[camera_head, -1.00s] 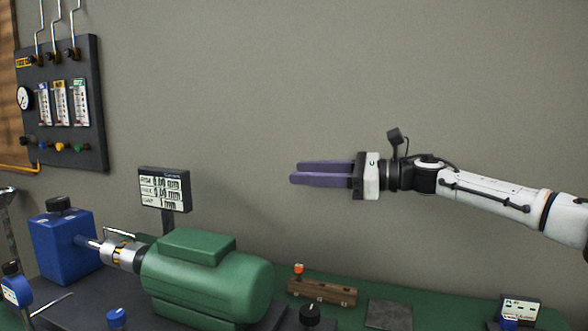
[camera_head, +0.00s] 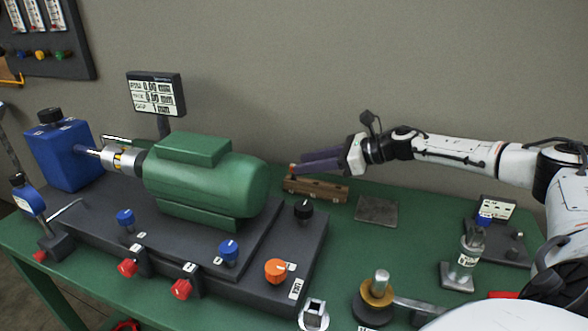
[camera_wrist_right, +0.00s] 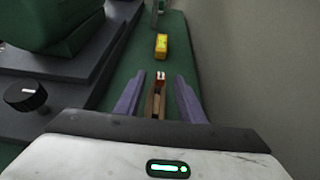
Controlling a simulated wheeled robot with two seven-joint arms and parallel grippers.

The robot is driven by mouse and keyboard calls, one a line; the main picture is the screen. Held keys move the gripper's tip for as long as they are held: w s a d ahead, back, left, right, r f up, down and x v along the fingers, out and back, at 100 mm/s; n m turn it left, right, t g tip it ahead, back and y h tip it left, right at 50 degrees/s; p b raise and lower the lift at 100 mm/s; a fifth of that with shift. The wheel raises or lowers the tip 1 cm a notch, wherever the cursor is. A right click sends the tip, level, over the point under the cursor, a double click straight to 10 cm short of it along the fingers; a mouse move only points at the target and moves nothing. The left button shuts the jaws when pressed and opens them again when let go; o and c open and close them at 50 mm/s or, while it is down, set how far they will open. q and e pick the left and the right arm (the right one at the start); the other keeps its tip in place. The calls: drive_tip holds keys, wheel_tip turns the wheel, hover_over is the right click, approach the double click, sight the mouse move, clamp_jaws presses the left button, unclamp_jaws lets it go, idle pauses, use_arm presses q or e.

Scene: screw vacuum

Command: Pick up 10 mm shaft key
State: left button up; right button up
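A wooden block (camera_head: 318,190) lies on the green bench in front of the back wall. I cannot read a 10 mm mark on any key. My right gripper (camera_head: 299,165) has purple fingers and is just above the block, beside the red-topped piece. In the right wrist view the fingers (camera_wrist_right: 160,80) are apart, with the block and red top seen between them, not gripped. My left gripper is not in view.
A green motor (camera_head: 205,180) on a dark base (camera_head: 150,240) with several knobs stands left of the block. A dark flat plate (camera_head: 376,211) lies to its right. A yellow object (camera_wrist_right: 161,46) lies beyond the block in the wrist view. A display (camera_head: 156,94) stands behind.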

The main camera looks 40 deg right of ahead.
drive_tip(key=x, duration=0.2)
drive_tip(key=p+x, duration=0.1)
drive_tip(key=x, duration=0.2)
drive_tip(key=shift+s+d+f, duration=0.15)
drive_tip(key=shift+f, duration=0.2)
clamp_jaws()
